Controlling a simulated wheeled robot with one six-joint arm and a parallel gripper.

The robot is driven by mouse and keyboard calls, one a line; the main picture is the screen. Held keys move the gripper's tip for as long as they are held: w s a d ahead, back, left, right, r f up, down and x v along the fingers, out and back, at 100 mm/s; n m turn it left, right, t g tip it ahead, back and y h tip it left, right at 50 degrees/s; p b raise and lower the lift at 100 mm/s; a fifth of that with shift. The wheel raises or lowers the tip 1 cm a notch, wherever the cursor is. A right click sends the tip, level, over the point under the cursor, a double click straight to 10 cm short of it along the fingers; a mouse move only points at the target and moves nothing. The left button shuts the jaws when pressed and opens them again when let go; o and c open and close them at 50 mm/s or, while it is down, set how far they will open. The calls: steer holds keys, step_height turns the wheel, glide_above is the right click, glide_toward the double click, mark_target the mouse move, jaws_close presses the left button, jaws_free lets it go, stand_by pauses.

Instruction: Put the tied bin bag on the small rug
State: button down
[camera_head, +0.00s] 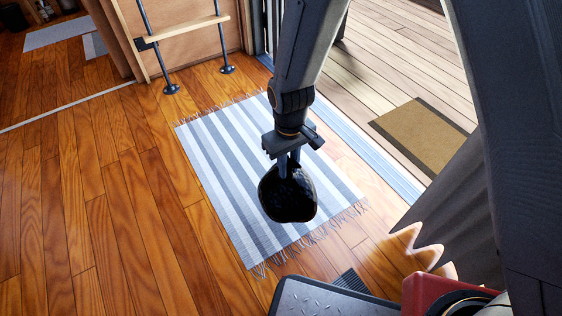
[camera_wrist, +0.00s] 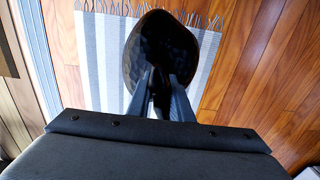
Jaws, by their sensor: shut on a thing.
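The tied bin bag (camera_head: 287,194) is black and shiny, and it hangs from my gripper (camera_head: 288,160). In the head view it appears in front of the small rug (camera_head: 221,150), which is striped blue-grey and white with fringed ends. The wrist view shows the bag (camera_wrist: 160,50) with its neck between the two fingers of my gripper (camera_wrist: 160,92). Part of the rug (camera_wrist: 97,60) shows behind it. My gripper is shut on the bag. The bag hides the rug beneath it, so I cannot tell how far above the rug it is.
A brown doormat (camera_head: 420,132) lies on the pale deck beyond the door threshold at right. Another pale rug (camera_head: 58,33) lies at far left. The wooden floor (camera_head: 110,210) left of the striped rug is clear.

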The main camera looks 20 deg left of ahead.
mark_target(288, 182)
step_height(288, 182, down, 8)
steer(key=b, duration=0.3)
steer(key=shift+r, duration=0.25)
steer(key=c, duration=1.6)
jaws_free()
steer(key=shift+f, duration=0.1)
